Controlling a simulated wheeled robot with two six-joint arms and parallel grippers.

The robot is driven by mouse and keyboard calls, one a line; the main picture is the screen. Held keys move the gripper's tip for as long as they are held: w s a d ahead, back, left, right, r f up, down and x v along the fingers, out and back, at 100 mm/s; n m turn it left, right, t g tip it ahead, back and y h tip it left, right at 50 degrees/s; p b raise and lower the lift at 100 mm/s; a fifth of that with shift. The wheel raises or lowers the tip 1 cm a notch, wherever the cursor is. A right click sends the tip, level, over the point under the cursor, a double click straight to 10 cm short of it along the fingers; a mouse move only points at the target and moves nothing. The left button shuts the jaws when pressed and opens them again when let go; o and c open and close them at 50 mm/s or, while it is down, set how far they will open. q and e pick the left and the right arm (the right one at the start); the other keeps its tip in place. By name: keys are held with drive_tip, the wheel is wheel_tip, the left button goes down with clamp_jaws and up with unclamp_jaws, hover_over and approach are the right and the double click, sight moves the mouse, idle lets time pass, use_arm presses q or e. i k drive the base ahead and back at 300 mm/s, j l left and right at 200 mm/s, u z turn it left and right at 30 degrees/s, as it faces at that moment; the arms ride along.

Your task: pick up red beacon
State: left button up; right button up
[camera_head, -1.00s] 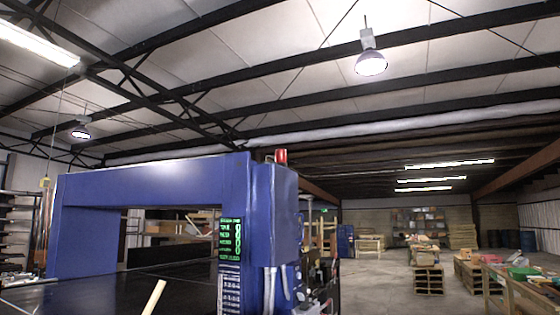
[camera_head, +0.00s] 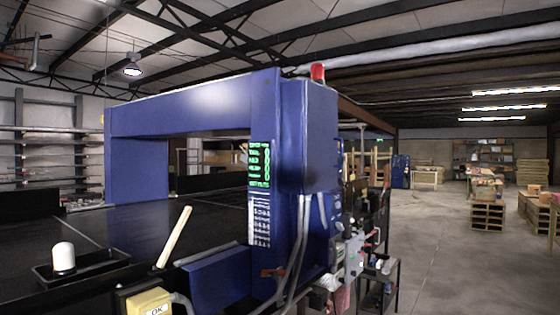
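The red beacon (camera_head: 318,72) is a small red cylinder standing upright on top of the blue detector frame (camera_head: 190,105), at its right end. Part of its base is hidden behind the frame's top edge. Neither of my grippers is in view, so nothing of mine touches the beacon.
A black conveyor (camera_head: 200,215) runs through the blue arch. A black tray (camera_head: 95,268) with a white rounded object (camera_head: 63,257), a pale rod (camera_head: 174,237) and a yellow OK box (camera_head: 148,302) stand at the near side. Open concrete floor (camera_head: 440,250) lies to the right.

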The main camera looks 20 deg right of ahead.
sight(317, 69)
drive_tip(key=i+l, duration=0.15)
drive_tip(key=l, duration=0.3)
drive_tip(key=i+l+u, duration=0.1)
drive_tip(key=l, duration=0.4)
drive_tip(key=i+l+u, duration=0.1)
drive_tip(key=l, duration=0.35)
drive_tip(key=i+l, duration=0.1)
drive_tip(key=l, duration=0.4)
drive_tip(key=i+l+u, duration=0.1)
drive_tip(key=l, duration=0.4)
